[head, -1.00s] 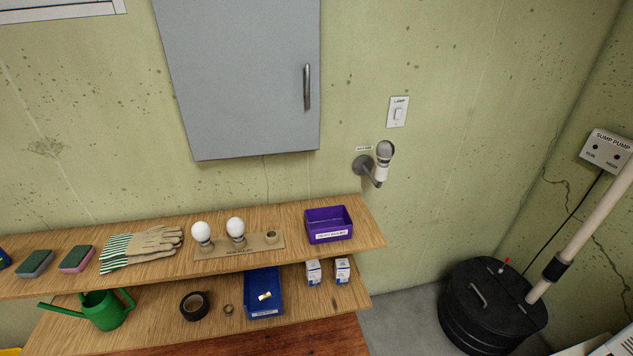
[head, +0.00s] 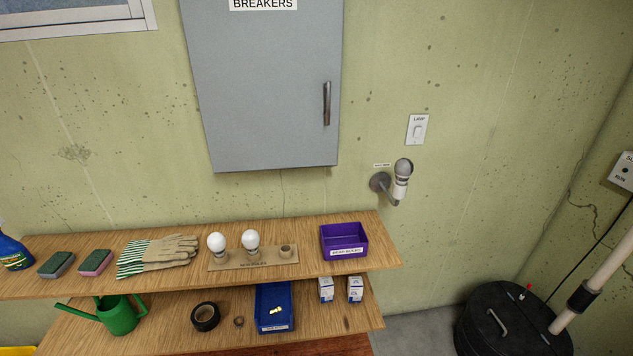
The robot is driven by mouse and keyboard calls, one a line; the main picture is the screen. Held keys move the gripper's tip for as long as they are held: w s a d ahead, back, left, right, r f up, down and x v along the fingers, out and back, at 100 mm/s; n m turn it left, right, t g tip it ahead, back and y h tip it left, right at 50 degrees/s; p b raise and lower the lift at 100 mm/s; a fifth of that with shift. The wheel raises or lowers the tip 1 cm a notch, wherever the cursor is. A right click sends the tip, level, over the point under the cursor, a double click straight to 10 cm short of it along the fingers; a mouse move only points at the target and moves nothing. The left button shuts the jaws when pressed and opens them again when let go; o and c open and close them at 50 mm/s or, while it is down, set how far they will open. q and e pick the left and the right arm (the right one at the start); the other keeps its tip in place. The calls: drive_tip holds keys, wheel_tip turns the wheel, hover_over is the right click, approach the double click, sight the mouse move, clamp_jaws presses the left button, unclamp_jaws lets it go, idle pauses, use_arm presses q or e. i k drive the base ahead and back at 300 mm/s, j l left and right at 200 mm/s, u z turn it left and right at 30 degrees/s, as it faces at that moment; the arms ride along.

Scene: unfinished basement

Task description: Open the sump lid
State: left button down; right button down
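The black round sump lid (head: 485,343) sits on the floor at the lower right of the head view, cut off by the bottom edge. It looks shut. It has a grey bar handle (head: 497,322) and a small red-tipped piece (head: 528,290) near its back edge. A pale pipe (head: 607,262) with a black coupling (head: 581,298) rises from its right side. Neither of my grippers is in view.
A two-level wooden shelf (head: 385,258) runs along the wall at left, holding gloves (head: 160,252), bulbs, a purple bin (head: 343,241) and a green watering can (head: 118,316). A grey breaker cabinet (head: 265,90) hangs above. Grey floor (head: 420,328) shows between shelf and lid.

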sight(504, 321)
drive_tip(key=z, duration=1.5)
drive_tip(key=i+j+u, duration=0.1)
drive_tip(key=i, duration=2.2)
